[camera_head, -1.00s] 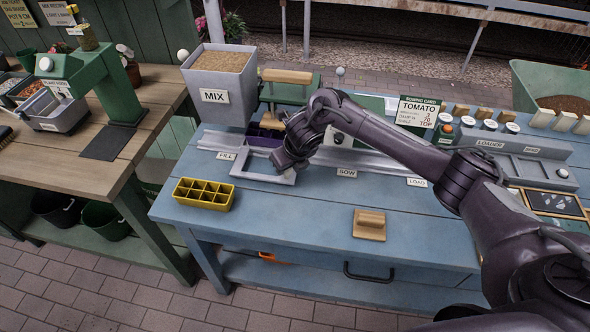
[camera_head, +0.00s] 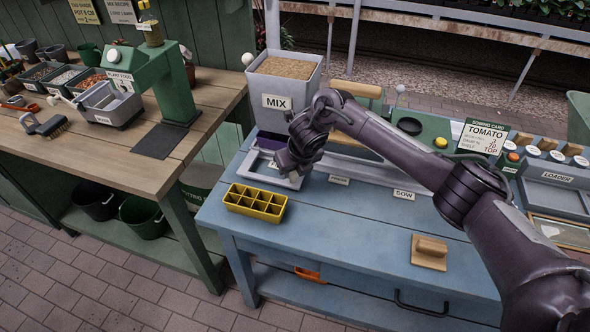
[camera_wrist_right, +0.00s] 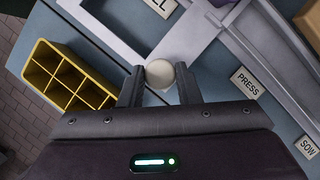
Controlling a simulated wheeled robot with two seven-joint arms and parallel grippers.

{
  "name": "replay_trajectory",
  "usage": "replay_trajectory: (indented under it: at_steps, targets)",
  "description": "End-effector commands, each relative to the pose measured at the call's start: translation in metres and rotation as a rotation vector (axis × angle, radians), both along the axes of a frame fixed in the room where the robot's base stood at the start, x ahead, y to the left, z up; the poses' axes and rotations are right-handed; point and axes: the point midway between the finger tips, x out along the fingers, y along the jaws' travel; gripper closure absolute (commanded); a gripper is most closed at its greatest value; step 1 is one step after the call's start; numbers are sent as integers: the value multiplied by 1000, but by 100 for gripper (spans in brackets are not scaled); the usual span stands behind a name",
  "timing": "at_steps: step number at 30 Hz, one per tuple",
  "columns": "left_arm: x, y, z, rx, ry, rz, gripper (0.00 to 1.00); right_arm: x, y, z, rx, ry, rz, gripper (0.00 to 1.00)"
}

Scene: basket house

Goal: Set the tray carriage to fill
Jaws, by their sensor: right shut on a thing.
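The tray carriage (camera_head: 248,166) is a light grey open frame on the rail of the blue bench, in front of and below the MIX hopper (camera_head: 285,85). My right gripper (camera_head: 292,170) is at the carriage's right front corner. In the right wrist view its two fingers (camera_wrist_right: 160,88) are shut on the carriage's round white knob (camera_wrist_right: 160,73). Part of the fill label (camera_wrist_right: 158,5) shows beside the frame at the top of that view. The press label (camera_head: 338,180) lies right of the gripper and the sow label (camera_head: 404,193) further right. My left gripper is out of view.
A yellow cell tray (camera_head: 254,202) stands just in front of the carriage. A wooden block with a handle (camera_head: 429,252) lies at the bench's front right. A purple thing (camera_head: 268,141) shows below the hopper. The front middle of the bench is clear.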

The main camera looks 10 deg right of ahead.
Motion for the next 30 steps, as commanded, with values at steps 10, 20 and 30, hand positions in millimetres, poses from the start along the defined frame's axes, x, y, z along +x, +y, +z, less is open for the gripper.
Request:
replay_trajectory:
  at_steps: [10, 20, 30]
  targets:
    - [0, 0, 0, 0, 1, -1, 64, 2, 4, 3, 10, -9, 0, 55]
    - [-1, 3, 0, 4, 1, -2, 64, 1, 2, 2, 5, -5, 1, 49]
    - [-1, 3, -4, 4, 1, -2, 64, -15, -1, 46, 6, -9, 3, 49]
